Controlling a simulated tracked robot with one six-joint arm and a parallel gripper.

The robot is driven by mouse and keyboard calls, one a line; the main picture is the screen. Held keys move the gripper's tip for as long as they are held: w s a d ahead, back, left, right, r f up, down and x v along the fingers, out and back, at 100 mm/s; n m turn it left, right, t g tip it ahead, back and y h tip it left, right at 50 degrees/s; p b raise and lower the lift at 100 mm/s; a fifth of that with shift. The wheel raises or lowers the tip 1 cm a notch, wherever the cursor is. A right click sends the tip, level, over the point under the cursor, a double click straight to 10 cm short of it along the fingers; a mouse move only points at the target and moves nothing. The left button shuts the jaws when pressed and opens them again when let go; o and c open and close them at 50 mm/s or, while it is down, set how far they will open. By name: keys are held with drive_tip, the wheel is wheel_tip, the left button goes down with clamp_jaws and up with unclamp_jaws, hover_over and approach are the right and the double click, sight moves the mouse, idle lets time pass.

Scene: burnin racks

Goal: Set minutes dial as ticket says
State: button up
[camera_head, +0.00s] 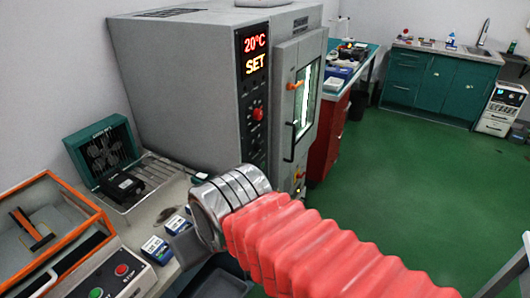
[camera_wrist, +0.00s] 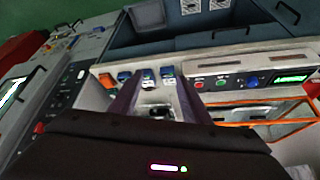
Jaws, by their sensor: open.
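The grey chamber (camera_head: 185,65) shows "20°C SET" on its display (camera_head: 254,50). A red knob (camera_head: 257,114) sits on its panel below, among smaller dark controls. In the wrist view, a control box (camera_wrist: 235,85) on the bench has red and green buttons, a blue knob (camera_wrist: 252,81) and a lit green display (camera_wrist: 291,79). I cannot tell which knob is the minutes dial, and no ticket is readable.
Small blue-and-white units (camera_head: 155,248) lie on the bench. An orange-framed case (camera_head: 75,262) and a green fan unit (camera_head: 103,148) stand at left. A red cabinet (camera_head: 326,133) is beyond the chamber. Open green floor (camera_head: 410,160) lies to the right.

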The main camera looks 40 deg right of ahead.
drive_tip(key=shift+o, duration=0.6)
drive_tip(key=shift+w+f+m+g+y, duration=0.25)
drive_tip(key=shift+w+m+g+y, duration=0.05)
drive_tip(key=shift+w, duration=0.1)
drive_tip(key=w+d+f+m+g+y, duration=0.25)
drive_tip(key=w+m+y, duration=0.3)
drive_tip(key=w, duration=0.55)
drive_tip(key=m+t+h, duration=0.2)
drive_tip(key=m+t, duration=1.3)
drive_tip(key=m, duration=0.1)
approach(261, 149)
drive_tip(key=v, duration=0.6)
drive_tip(key=shift+w+f, duration=0.1)
drive_tip(key=shift+f, duration=0.05)
drive_tip(key=shift+w, duration=0.1)
drive_tip(key=x, duration=1.3)
drive_tip(key=shift+w, duration=0.35)
